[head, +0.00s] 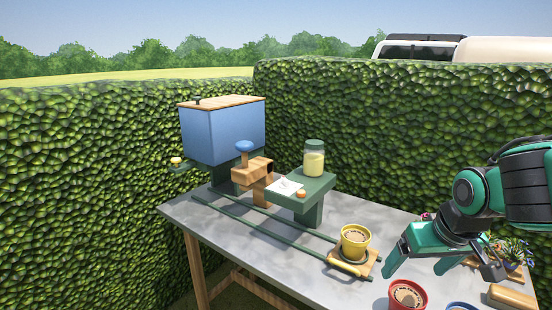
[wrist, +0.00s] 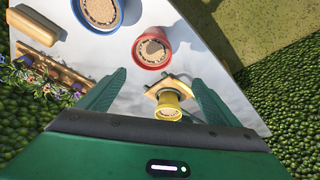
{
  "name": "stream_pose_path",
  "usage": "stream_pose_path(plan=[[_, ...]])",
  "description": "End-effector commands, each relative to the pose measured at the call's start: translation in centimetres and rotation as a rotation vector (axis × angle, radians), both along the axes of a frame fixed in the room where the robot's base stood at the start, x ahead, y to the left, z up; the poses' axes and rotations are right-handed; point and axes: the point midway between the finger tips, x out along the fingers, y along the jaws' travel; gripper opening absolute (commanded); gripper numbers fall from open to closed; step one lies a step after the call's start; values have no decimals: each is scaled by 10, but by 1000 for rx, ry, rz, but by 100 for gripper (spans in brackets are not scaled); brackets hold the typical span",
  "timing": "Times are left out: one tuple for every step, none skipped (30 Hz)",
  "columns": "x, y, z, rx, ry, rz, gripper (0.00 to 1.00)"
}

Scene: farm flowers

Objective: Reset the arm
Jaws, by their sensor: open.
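My gripper (head: 415,268) is at the right in the head view, above the table and apart from the things on it. In the wrist view my gripper (wrist: 155,90) shows its two green fingers spread wide, with nothing held between them. The yellow pot (head: 355,241) stands on a small wooden carrier (head: 370,263) to the left of my gripper. It also shows in the wrist view between the fingers, on the side of the right finger. A red pot (head: 407,297) stands at the front edge of the head view, below my gripper.
A blue hopper machine (head: 224,133) stands at the back left, with green rails running to the carrier. A jar (head: 314,158) sits on a green stand (head: 318,183). A blue pot (wrist: 97,12), flowers (head: 515,252) and a wooden block (head: 511,298) are at the right. Hedges enclose the table (head: 230,226).

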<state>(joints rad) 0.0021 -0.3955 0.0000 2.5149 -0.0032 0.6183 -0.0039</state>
Motion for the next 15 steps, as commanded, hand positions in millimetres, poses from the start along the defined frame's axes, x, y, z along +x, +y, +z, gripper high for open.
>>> stream_pose_path(plan=[[-5, -6, 1, -1, 6, -26, 85], [-9, -13, -1, -1, 21, -46, 85], [-15, -20, -2, 0, 37, -68, 85], [-19, -25, -3, 0, 50, -84, 85], [-24, -31, -4, 1, 61, -102, 85], [-31, -38, -5, 2, 78, -126, 85], [-35, -43, -6, 3, 90, -143, 85], [-41, -48, -7, 5, 105, -164, 85], [-49, -55, -8, 8, 123, -189, 85], [-55, -60, -9, 11, 138, -209, 85], [-62, -66, -10, 14, 154, -233, 85], [-70, -73, -11, 19, 174, -262, 85], [-78, -78, -12, 24, 192, -287, 85], [-86, -83, -12, 31, 208, -310, 85], [-97, -89, -13, 38, 232, -345, 85]])
